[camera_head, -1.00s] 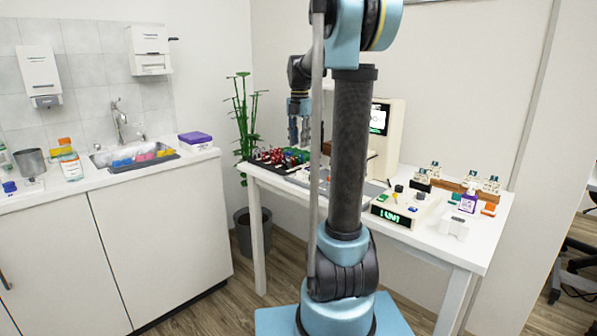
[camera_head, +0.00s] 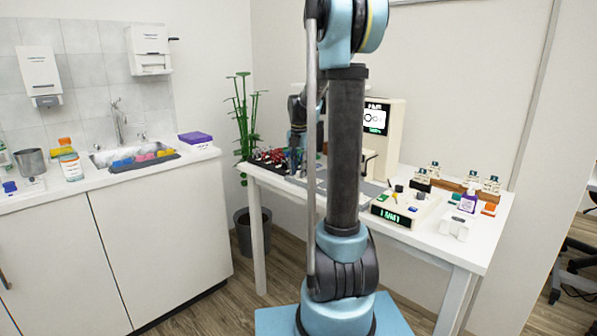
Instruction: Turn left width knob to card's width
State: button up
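My gripper (camera_head: 296,165) points down over the back left part of the white table, beside the red-and-black items. It is small and partly behind my own arm, so its opening does not show clearly. A white console (camera_head: 410,207) with a green-lit display (camera_head: 391,216) stands right of my arm. It bears a black knob-like part (camera_head: 398,189) and green and blue parts. A machine with a screen (camera_head: 375,118) showing round shapes stands at the back, partly hidden by my arm. I cannot tell which part is the left width knob or where the card is.
Several small red and black items (camera_head: 268,157) lie at the table's left end. Several small devices, a purple bottle (camera_head: 468,201) and a white block (camera_head: 456,225) stand at its right. A plant (camera_head: 243,120) rises behind the left edge. A sink counter (camera_head: 190,158) is at left.

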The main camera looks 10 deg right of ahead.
grip_shut()
jog(key=shift+m, duration=0.3)
jog(key=m, duration=0.3)
jog(key=shift+m, duration=1.8)
